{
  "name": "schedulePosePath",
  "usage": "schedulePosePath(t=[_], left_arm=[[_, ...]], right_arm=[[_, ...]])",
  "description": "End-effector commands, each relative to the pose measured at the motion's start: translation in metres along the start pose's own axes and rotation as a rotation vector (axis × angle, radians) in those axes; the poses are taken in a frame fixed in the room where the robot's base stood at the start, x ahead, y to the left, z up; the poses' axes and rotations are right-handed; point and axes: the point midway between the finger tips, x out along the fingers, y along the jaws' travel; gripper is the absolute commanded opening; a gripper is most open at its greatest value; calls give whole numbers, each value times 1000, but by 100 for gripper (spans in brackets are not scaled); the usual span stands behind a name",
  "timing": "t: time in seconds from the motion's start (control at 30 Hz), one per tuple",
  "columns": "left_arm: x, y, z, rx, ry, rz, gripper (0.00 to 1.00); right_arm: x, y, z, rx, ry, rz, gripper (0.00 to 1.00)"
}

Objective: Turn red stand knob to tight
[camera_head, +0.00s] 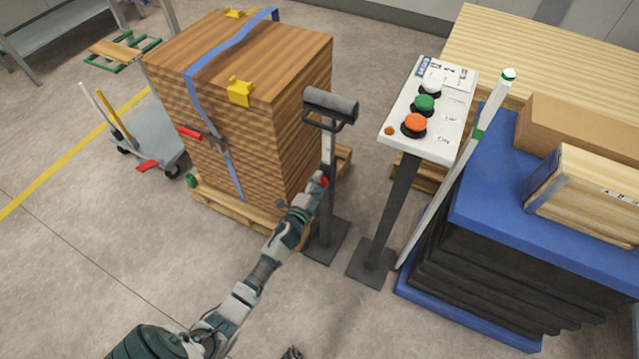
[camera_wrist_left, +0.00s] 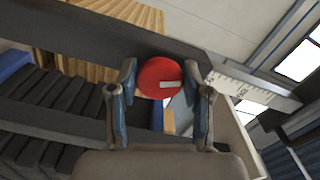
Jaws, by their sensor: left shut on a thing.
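The red stand knob (camera_head: 323,181) sits on the post of the roller stand (camera_head: 331,105), low on its upright. In the left wrist view the round red knob (camera_wrist_left: 160,78) faces me, with a pale bar mark across it. My left gripper (camera_head: 314,186) is at the knob. In the wrist view the fingers of my left gripper (camera_wrist_left: 160,90) stand on either side of the knob and are shut on it. The stand's dark roller (camera_head: 330,103) is above.
A strapped wood stack (camera_head: 290,125) on a pallet stands left of the stand. A control panel (camera_head: 432,140) with orange, green and white buttons stands to the right. A blue lift table (camera_head: 490,215) with boxes is farther right. Open floor (camera_head: 120,260) lies at the left.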

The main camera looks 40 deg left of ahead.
Motion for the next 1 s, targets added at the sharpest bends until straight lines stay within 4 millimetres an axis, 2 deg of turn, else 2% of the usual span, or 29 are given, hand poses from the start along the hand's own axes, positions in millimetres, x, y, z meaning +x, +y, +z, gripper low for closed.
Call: schedulePosePath(t=[0.2,0.5,1.0], left_arm=[[-1,4,-1,182,3,7,14],[-2,5,-2,354,4,8,14],[-2,7,-2,429,6,11,14]], right_arm=[[0,0,1,0,3,-1,40],[2,1,2,0,9,-3,40],[3,1,2,-1,16,-4,40]])
